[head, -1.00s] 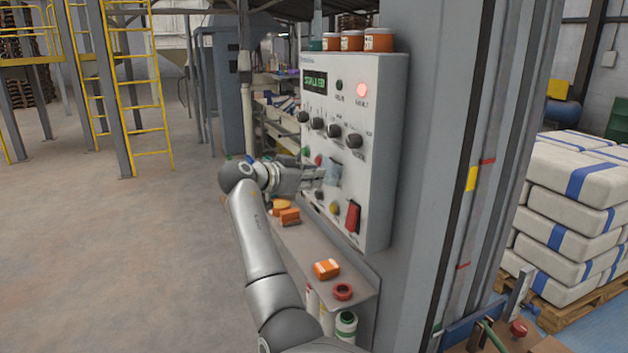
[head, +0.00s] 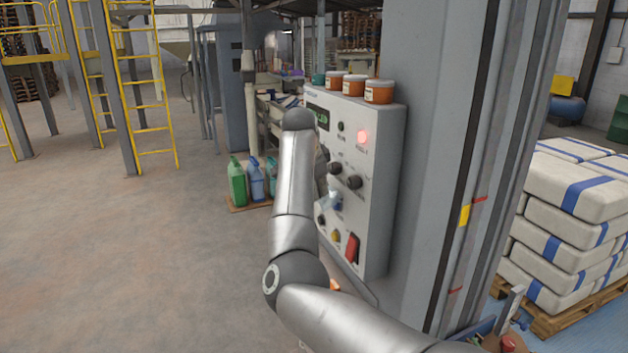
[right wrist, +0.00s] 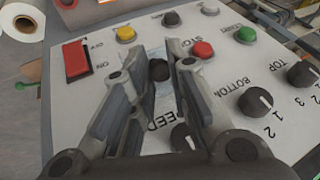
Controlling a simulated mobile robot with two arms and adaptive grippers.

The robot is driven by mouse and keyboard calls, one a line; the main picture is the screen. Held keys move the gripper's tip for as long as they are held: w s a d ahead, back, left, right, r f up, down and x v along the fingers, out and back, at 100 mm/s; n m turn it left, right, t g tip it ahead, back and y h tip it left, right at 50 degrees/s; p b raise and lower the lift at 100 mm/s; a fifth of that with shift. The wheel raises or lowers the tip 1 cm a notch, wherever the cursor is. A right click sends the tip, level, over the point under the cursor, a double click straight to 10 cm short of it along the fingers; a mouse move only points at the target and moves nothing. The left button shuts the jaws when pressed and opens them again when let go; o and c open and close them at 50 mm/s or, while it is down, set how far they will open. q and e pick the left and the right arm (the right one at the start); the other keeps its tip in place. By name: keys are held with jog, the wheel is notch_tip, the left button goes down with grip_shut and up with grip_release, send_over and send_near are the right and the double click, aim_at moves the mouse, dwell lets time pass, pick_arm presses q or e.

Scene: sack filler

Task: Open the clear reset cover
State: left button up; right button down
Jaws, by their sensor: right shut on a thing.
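The clear reset cover (head: 335,203) shows as a small bluish, see-through piece on the front of the grey control panel (head: 375,215). My right gripper (right wrist: 158,62) is at the panel face, its two fingers on either side of a dark round button (right wrist: 159,70). Its jaws are closed on the faint clear cover (right wrist: 163,100) between them. The cover's edges and hinge are hard to make out, so I cannot tell its angle. In the head view my right arm hides the panel's left part and most of the gripper. My left gripper is not in view.
A red rocker switch (right wrist: 76,60), a yellow button (right wrist: 125,34), a red button (right wrist: 203,49) and black knobs (right wrist: 255,101) lie close around the fingers. Orange-brown jars (head: 379,92) stand on the panel's top. Open floor (head: 120,270) lies to the left.

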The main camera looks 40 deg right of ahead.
jog(key=shift+d+r+y+p, duration=0.3)
jog(key=shift+r+y+p, duration=0.2)
jog(key=shift+y+p, duration=0.55)
jog(key=c, duration=1.4)
grip_release()
jog(key=shift+s+r, duration=0.1)
jog(key=v, duration=1.1)
jog(key=shift+s+a+r, duration=0.25)
